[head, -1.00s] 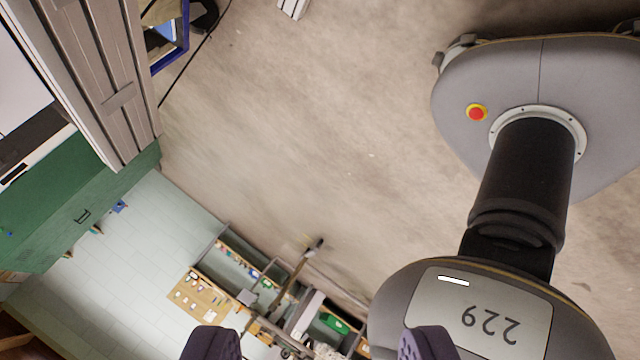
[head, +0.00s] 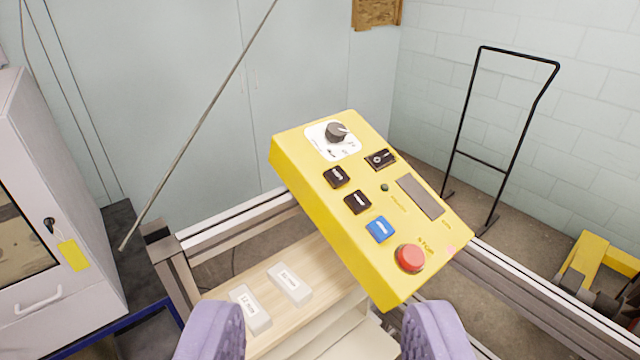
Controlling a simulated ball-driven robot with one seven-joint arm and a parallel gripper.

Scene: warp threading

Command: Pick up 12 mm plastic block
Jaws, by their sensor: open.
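Two white blocks with small printed labels lie side by side on a light wooden board, the left block (head: 250,310) and the right block (head: 289,284). The print is too small to tell surely which is the 12 mm plastic one. My gripper (head: 323,332) is open, its two purple fingers wide apart at the bottom edge of the view. Nothing is between the fingertips. The left finger is close to the left block in the picture, but I see no contact.
A yellow control box (head: 370,205) with a red stop button stands over the board's right side. Metal rails (head: 240,220) frame the board. A pale cabinet (head: 50,210) is at left, a thin rod (head: 200,125) leans behind, and a black hand-truck frame (head: 505,120) is at right.

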